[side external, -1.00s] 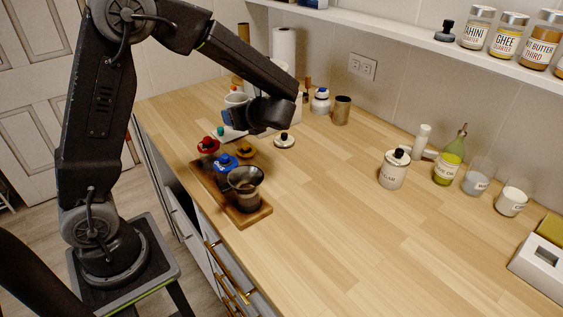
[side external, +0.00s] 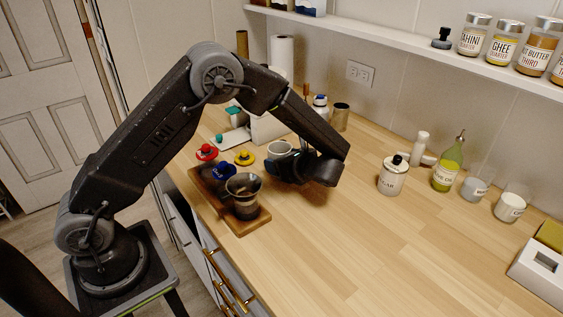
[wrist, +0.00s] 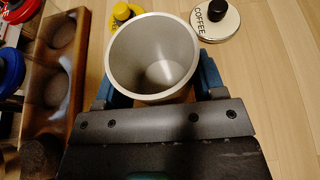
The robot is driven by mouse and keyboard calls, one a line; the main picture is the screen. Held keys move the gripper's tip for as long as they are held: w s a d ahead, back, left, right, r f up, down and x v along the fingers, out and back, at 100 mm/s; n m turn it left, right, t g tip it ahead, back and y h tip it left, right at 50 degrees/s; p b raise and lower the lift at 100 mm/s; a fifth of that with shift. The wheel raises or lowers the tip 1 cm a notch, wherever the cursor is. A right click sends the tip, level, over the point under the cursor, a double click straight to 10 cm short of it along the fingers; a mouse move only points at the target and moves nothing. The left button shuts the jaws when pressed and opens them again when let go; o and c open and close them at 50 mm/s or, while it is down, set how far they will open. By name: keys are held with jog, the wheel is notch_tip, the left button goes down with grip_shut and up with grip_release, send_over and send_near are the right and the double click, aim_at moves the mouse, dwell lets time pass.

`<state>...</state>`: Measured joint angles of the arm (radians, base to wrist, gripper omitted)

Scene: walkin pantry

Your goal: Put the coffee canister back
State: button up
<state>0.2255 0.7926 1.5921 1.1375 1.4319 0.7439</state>
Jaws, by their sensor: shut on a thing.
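My gripper (side external: 287,168) is shut on an open, lidless canister (side external: 280,148), white outside, in the side view. In the wrist view my gripper (wrist: 155,88) has a blue finger on each side of the canister (wrist: 155,55). Its metallic inside looks empty, and its label is hidden. I cannot tell whether its base touches the counter. A white lid (wrist: 216,18) marked COFFEE, with a black knob, lies on the counter beyond the canister in the wrist view; my arm hides it in the side view.
A wooden rack (side external: 245,219) with a glass dripper (side external: 243,192) and red, blue and yellow-topped tools stands left of my gripper. A lidded sugar canister (side external: 393,176), an oil bottle (side external: 447,174) and small jars stand right. The counter's front middle (side external: 350,240) is clear.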

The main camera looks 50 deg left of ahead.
jog(key=shift+f, duration=0.3)
jog(key=shift+f, duration=0.1)
jog(key=o, duration=1.1)
